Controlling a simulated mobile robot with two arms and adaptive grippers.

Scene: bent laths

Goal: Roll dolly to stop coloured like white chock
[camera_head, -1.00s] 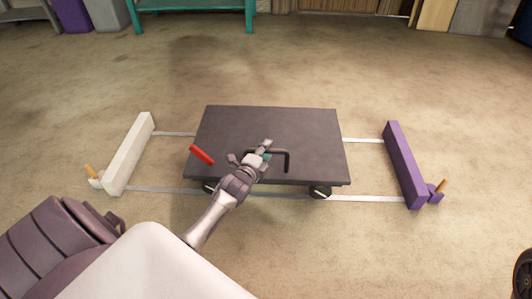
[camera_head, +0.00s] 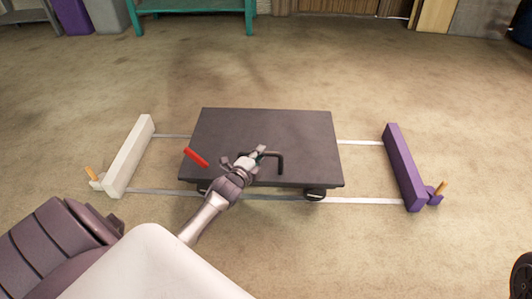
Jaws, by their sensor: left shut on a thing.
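The dolly (camera_head: 265,125) is a dark flat platform on wheels, standing across two pale rails on the floor. A dark bent handle (camera_head: 281,162) is on its near part, and a red lever (camera_head: 195,157) is at its left near corner. My left gripper (camera_head: 256,158) is shut on the handle and covers its left end. A white stop (camera_head: 129,156) stands at the left end of the rails, with a white chock (camera_head: 97,182) beside it. A purple stop (camera_head: 404,166) stands at the right end, with a purple chock (camera_head: 434,197) beside it. My right gripper is out of view.
Pale rails (camera_head: 365,200) run between the two stops. The rails are clear on both sides of the dolly, with floor gaps to each stop. Each chock has an orange peg. A teal bench (camera_head: 190,8) and bins (camera_head: 105,15) stand far back.

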